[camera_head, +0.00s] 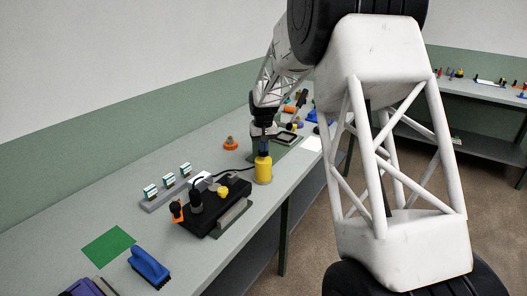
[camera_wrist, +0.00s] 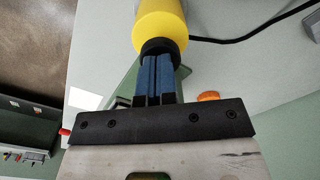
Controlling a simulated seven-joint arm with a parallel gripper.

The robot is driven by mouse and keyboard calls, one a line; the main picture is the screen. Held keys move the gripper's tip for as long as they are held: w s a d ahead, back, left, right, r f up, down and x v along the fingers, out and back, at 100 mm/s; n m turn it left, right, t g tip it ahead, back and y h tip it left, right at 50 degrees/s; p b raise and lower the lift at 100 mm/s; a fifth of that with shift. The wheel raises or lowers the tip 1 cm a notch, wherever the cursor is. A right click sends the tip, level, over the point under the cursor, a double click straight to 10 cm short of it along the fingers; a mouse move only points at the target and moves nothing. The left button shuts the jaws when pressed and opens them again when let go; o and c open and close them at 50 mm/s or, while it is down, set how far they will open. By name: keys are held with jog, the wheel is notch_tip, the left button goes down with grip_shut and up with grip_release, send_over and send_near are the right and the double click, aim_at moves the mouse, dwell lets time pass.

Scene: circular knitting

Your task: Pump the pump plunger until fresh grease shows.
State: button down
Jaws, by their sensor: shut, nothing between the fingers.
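The yellow grease pump (camera_head: 263,172) stands upright on the bench, right of the black machine; its yellow body also shows at the top of the wrist view (camera_wrist: 162,20). A black collar or plunger top (camera_wrist: 163,45) sits at its end, by my fingertips. My gripper (camera_head: 264,151) is directly above the pump, pointing down. In the wrist view its blue fingers (camera_wrist: 159,62) are side by side, shut and empty, with their tips at the black part. I cannot tell if they touch it. A black hose (camera_head: 236,168) runs from the pump. No grease is discernible.
The black machine (camera_head: 207,218) with a yellow knob stands close left of the pump. A grey rack (camera_head: 152,205) with small cards, an orange knob (camera_head: 230,144), a green mat (camera_head: 108,246) and a blue brush (camera_head: 149,266) are on the bench. The bench's front edge is near the pump.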

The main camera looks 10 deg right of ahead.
jog(key=shift+r, duration=1.65)
jog(key=shift+f, duration=0.15)
jog(key=shift+f, duration=0.5)
jog(key=shift+f, duration=0.15)
dwell(0.5)
jog(key=shift+f, duration=1.3)
dwell(0.3)
